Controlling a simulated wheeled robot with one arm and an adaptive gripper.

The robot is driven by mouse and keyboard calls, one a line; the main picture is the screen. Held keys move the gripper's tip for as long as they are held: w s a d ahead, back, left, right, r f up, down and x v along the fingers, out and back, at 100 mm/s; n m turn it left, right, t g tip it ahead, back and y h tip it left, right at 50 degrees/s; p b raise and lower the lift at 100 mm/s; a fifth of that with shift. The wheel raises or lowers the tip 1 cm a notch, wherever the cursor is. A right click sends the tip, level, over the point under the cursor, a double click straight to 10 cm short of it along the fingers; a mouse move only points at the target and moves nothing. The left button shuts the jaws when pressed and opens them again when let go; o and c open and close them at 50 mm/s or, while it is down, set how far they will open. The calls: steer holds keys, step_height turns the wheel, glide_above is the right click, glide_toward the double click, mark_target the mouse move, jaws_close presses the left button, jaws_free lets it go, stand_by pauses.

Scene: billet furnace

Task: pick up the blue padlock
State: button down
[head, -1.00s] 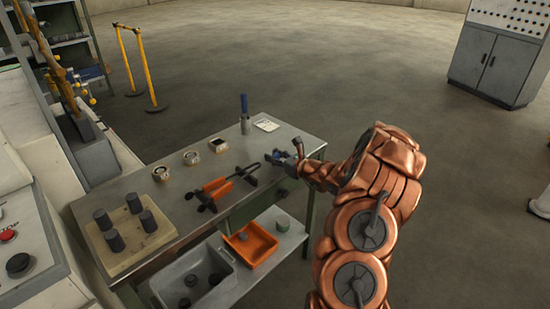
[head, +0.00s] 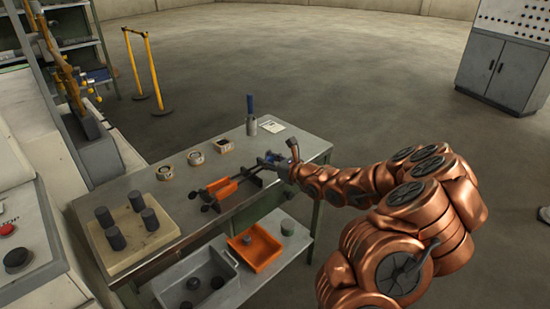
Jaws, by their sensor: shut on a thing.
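My gripper (head: 281,164) is over the right end of the steel worktable (head: 303,137), at the tip of my copper-coloured arm. It is shut on a small blue thing, the blue padlock (head: 271,155), of which only a little shows between the dark fingers. The padlock's shackle and lower side are hidden or too small to make out. I cannot tell whether the padlock touches the tabletop.
Several dark cylinders stand on a tan board (head: 124,236) at the table's left end. Three small round or square items line the middle; a blue-handled tool (head: 251,117) stands behind with a white card (head: 271,126). A grey bin (head: 205,291) and orange tray (head: 261,258) sit on the shelf below.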

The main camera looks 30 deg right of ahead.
steer(key=shift+s+a+r+b, duration=0.1)
steer(key=shift+s+a+b, duration=0.45)
steer(key=shift+a, duration=0.55)
steer(key=shift+s+a+r+b, duration=0.15)
steer(key=shift+s+a+b, duration=0.15)
steer(key=shift+s+a, duration=0.65)
steer(key=shift+s+a+r+b, duration=0.1)
steer(key=shift+s+a+b, duration=0.3)
steer(key=shift+a, duration=0.9)
